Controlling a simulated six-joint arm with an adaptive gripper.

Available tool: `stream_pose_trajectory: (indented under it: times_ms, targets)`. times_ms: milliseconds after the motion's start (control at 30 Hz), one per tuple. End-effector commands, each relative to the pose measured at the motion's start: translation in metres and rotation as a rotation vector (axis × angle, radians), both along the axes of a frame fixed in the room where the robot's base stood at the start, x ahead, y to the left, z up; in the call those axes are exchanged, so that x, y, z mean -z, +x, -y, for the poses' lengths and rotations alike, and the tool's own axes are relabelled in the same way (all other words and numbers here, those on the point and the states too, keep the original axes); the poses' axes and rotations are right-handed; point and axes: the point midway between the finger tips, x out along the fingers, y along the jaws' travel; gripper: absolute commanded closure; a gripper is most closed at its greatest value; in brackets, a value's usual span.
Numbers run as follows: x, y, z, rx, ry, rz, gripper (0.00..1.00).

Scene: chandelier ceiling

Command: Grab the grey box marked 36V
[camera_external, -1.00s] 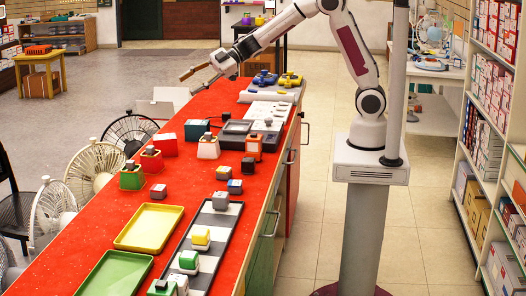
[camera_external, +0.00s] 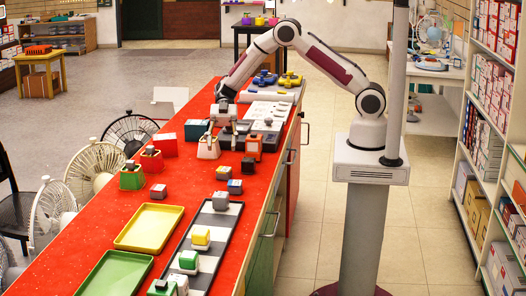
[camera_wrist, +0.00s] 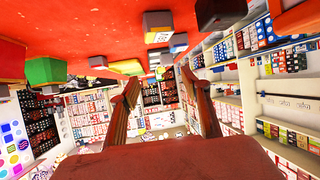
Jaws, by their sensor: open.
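Small grey boxes stand on the red counter in the external view: one alone on the left (camera_external: 158,191), one near the middle (camera_external: 223,172), and one on the black-and-white strip (camera_external: 220,200). I cannot read a 36V mark on any of them.
Green (camera_external: 131,179) and red (camera_external: 152,161) bins stand to the left. Yellow (camera_external: 150,226) and green (camera_external: 115,274) trays lie nearer. Open red counter surrounds the left grey box.

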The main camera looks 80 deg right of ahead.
Motion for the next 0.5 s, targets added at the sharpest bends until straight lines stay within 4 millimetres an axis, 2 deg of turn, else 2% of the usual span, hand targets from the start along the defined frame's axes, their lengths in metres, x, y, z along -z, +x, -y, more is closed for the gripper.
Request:
stream_pose_trajectory:
  times_ms: [133,500]
  targets:
    - [0.0051,-0.0064,0.0011,-0.026,0.003,-0.023,0.53]
    - [0.0066,-0.0067,0.0010,-0.026,0.003,-0.023,0.53]
